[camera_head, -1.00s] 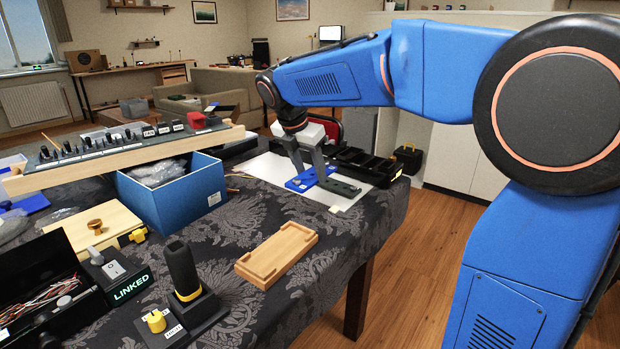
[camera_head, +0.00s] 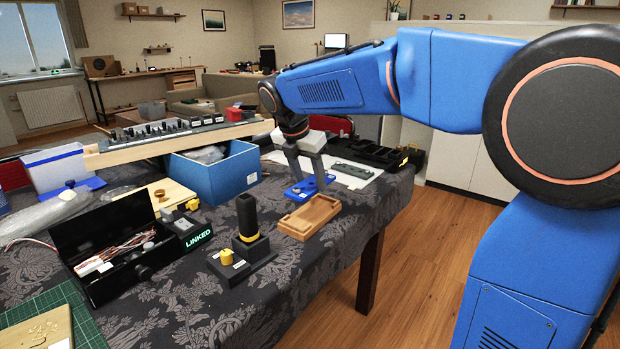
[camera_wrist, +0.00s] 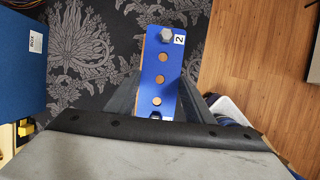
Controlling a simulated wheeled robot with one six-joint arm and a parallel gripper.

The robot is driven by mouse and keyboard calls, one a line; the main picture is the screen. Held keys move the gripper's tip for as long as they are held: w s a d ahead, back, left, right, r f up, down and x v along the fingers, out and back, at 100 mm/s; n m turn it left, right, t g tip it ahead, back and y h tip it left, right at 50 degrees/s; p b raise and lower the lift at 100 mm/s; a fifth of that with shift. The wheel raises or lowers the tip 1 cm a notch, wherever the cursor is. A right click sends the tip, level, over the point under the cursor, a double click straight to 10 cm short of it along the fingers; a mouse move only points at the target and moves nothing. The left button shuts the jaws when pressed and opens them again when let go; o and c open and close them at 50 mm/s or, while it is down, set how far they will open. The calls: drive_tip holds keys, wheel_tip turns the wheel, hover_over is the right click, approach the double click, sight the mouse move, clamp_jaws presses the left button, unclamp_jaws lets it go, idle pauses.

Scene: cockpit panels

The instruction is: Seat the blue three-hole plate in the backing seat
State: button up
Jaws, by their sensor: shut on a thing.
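The blue three-hole plate (camera_head: 309,187) is between the fingers of my gripper (camera_head: 308,181), which is shut on it. In the wrist view the plate (camera_wrist: 155,86) shows a row of three round holes, a grey knob at its far end and a label "2". A wooden block with a shallow recess (camera_head: 311,216), which looks like the backing seat, lies on the table just in front of the plate in the head view. In the wrist view, wood shows through the holes and along the plate's left edge. The height of the plate above the wood is hard to tell.
A dark grey plate (camera_head: 354,170) lies on a white sheet behind. A blue box (camera_head: 216,177) stands to the left. A black base with a yellow knob and upright handle (camera_head: 243,255) is left of the wooden block. The table's right edge is close.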

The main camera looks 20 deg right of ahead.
hover_over(312, 212)
drive_tip(key=s+a, duration=0.1)
drive_tip(key=shift+f, duration=2.85)
drive_tip(key=shift+f, duration=1.1)
drive_tip(key=o, duration=1.3)
drive_tip(key=v, duration=1.7)
drive_tip(key=shift+r, duration=0.2)
